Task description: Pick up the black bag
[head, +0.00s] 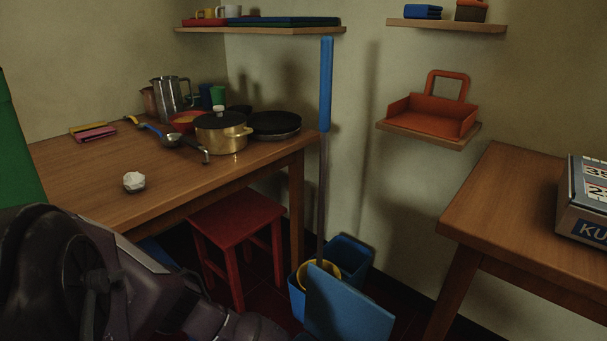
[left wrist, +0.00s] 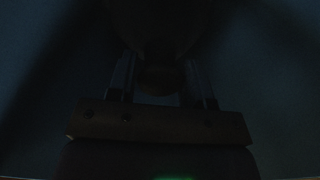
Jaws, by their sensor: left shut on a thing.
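My left gripper (left wrist: 160,85) shows in the dark left wrist view, with its two fingers apart around a dark rounded thing (left wrist: 158,40). It is shut on this thing, which fits the black bag, but the view is too dark to make out its outline. In the head view my left arm fills the lower left corner, and its gripper and whatever it holds are hidden. No black bag can be made out in the head view. My right gripper is in neither view.
A wooden table (head: 90,182) with a golden pot (head: 222,139) and a white crumpled lump (head: 134,181) is at left. A red stool (head: 235,222) and a blue bin (head: 352,262) with a blue-handled pole (head: 326,85) stand beyond. Another table (head: 510,205) is at right.

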